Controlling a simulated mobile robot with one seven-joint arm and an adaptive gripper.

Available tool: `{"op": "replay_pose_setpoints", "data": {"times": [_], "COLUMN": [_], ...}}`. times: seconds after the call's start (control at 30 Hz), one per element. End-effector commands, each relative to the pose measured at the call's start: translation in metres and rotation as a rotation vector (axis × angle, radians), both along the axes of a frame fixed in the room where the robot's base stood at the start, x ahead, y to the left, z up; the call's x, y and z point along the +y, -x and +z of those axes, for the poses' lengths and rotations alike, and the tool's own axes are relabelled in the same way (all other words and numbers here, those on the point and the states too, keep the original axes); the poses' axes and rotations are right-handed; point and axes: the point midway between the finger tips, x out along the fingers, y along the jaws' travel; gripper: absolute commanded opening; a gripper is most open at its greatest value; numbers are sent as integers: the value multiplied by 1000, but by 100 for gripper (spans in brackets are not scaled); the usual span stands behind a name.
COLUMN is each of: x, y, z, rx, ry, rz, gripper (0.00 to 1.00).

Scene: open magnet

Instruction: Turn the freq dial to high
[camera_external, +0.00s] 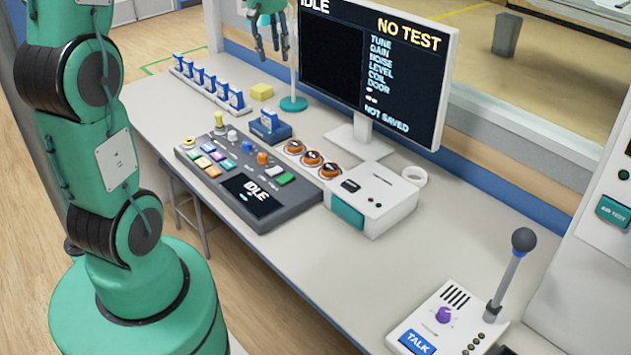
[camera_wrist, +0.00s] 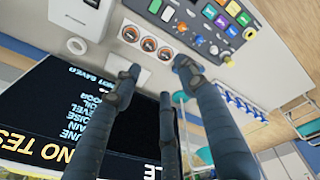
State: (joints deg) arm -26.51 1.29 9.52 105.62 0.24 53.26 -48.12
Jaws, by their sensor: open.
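The dark control panel (camera_external: 300,196) lies on the desk with coloured buttons, a small IDLE screen and several knobs. An orange knob (camera_external: 262,157) and a pale knob (camera_external: 232,136) stand along its far side. Their labels are too small to read, so I cannot tell which is the freq dial. The panel (camera_wrist: 245,51) also shows at the top right of the wrist view. My gripper (camera_external: 270,42) hangs above the back of the desk by the monitor, apart from the panel. In the wrist view its dark fingers (camera_wrist: 158,78) are spread and empty.
The monitor (camera_external: 375,65) stands behind the panel and reads IDLE and NO TEST. Three orange-ringed round dials (camera_external: 312,158) and a white box (camera_external: 378,195) sit beside the panel. A microphone unit (camera_external: 450,318) is at front right. The desk between is clear.

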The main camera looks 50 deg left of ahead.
Motion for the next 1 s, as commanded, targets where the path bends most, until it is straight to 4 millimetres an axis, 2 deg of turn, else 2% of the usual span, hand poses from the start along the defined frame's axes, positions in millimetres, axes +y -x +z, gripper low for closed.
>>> {"op": "replay_pose_setpoints", "data": {"times": [0.03, 0.3, 0.5, 0.7, 0.83, 1.0], "x": [17, 99, 160, 220, 252, 277], "y": [-6, -25, -29, -23, -16, -8], "z": [-11, -69, -119, -175, -208, -237], "rx": [11, 52, 83, 115, 131, 145], "ry": [11, 60, 94, 124, 140, 153], "rz": [46, 300, 489, 677, 780, 869], "gripper": [42, 42, 42, 42, 42, 42]}}
